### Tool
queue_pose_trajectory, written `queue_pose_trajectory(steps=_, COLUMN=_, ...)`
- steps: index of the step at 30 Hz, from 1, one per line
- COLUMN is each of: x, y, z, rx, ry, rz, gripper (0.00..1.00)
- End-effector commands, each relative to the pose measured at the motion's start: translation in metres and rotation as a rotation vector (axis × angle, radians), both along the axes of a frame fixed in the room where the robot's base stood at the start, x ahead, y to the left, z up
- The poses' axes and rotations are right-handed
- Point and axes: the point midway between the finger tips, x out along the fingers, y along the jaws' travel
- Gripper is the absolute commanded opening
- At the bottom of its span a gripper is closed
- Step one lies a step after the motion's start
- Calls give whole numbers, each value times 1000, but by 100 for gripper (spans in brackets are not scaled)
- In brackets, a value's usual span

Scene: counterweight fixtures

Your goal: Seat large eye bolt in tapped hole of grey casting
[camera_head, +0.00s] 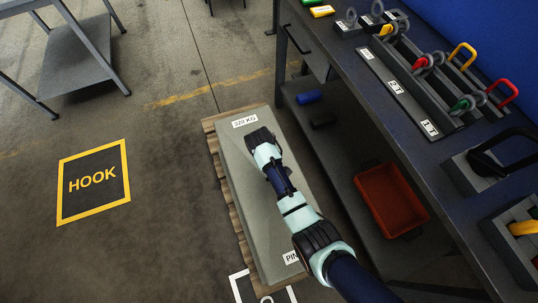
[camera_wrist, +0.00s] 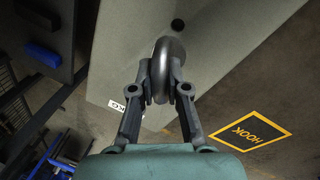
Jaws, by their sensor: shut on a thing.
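The grey casting (camera_head: 240,170) is a long slab lying on a wooden pallet, with a "320 KG" label at its far end. In the wrist view its flat top (camera_wrist: 225,45) shows a dark round hole (camera_wrist: 178,24). My gripper (camera_wrist: 163,90) is shut on a dark grey eye bolt (camera_wrist: 168,52), its ring rising between the fingertips. The eye bolt overlaps the casting in that view, just below the hole in the picture. Its shank is hidden, so I cannot tell its height. In the head view my gripper (camera_head: 260,138) is over the casting's far part; the bolt is hidden there.
A dark workbench (camera_head: 365,95) runs along the right, with a rack of coloured-handled parts and other eye bolts (camera_head: 351,16). A red bin (camera_head: 392,198) sits on its lower shelf. A yellow-framed HOOK floor mark (camera_head: 93,182) lies left on open floor.

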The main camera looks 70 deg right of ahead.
Motion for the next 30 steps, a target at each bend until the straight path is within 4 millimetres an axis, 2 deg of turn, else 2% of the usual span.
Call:
queue_pose_trajectory(steps=1, x=0, y=0, z=-11, rx=-2, ry=-2, rz=0, gripper=0)
queue_pose_trajectory(steps=3, x=0, y=0, z=-18, rx=-2, ry=-2, rz=0, gripper=0)
queue_pose_trajectory(steps=15, x=0, y=0, z=-52, rx=-1, ry=0, rz=0, gripper=0)
queue_pose_trajectory(steps=30, x=0, y=-1, z=-55, rx=-1, ry=-1, rz=0, gripper=0)
